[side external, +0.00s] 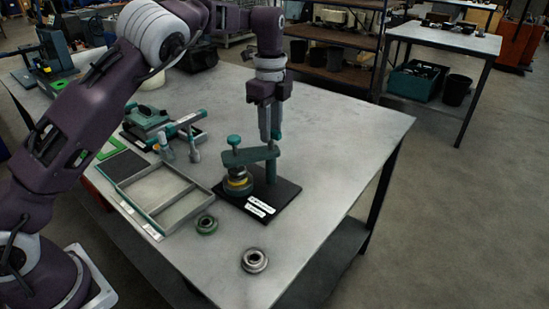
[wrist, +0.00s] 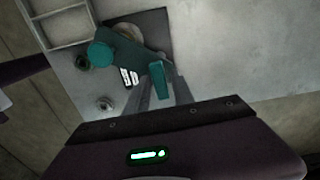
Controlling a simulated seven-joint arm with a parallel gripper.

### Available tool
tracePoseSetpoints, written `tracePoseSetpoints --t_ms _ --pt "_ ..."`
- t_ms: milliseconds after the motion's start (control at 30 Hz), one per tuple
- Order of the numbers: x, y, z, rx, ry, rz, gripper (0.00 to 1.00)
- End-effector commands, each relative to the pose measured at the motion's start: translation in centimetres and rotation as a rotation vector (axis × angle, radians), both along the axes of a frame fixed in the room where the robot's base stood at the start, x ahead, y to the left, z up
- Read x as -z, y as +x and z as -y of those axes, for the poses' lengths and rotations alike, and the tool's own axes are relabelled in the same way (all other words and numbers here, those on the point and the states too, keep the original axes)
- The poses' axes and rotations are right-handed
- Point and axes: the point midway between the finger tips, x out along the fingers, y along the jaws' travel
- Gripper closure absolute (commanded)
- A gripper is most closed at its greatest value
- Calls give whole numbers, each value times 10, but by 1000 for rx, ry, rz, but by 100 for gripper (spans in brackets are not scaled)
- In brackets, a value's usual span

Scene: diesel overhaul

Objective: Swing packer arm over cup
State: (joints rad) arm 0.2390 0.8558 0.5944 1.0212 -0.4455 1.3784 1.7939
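The teal packer arm (side external: 250,155) reaches from its post (side external: 271,172) out to a round teal knob (side external: 234,140). In the side view its knob end overlaps the cup (side external: 238,185), which has yellow and dark rings. In the wrist view the arm (wrist: 125,55) and knob (wrist: 101,53) cover part of a pale round thing (wrist: 129,31), apparently the cup. My gripper (side external: 270,137) points down at the post end of the arm. In the wrist view a teal upright piece (wrist: 158,80) stands between its grey fingers; whether they touch it is unclear.
The fixture stands on a black base plate (side external: 285,193) with a white label. A green-dark ring (side external: 207,224) and a metal ring (side external: 254,260) lie in front. A divided tray (side external: 165,192) and teal tools (side external: 193,140) are left. The table's right side is clear.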

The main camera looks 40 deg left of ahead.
Motion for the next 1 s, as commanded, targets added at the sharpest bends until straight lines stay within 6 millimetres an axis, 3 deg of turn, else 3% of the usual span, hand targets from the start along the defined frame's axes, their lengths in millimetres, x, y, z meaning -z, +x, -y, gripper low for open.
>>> tracePoseSetpoints --t_ms 333,700,1000 --pt "-2 0 0 0 0 1 62" --pt "-52 1 0 0 0 1 62" --pt "-55 0 0 0 0 0 62"
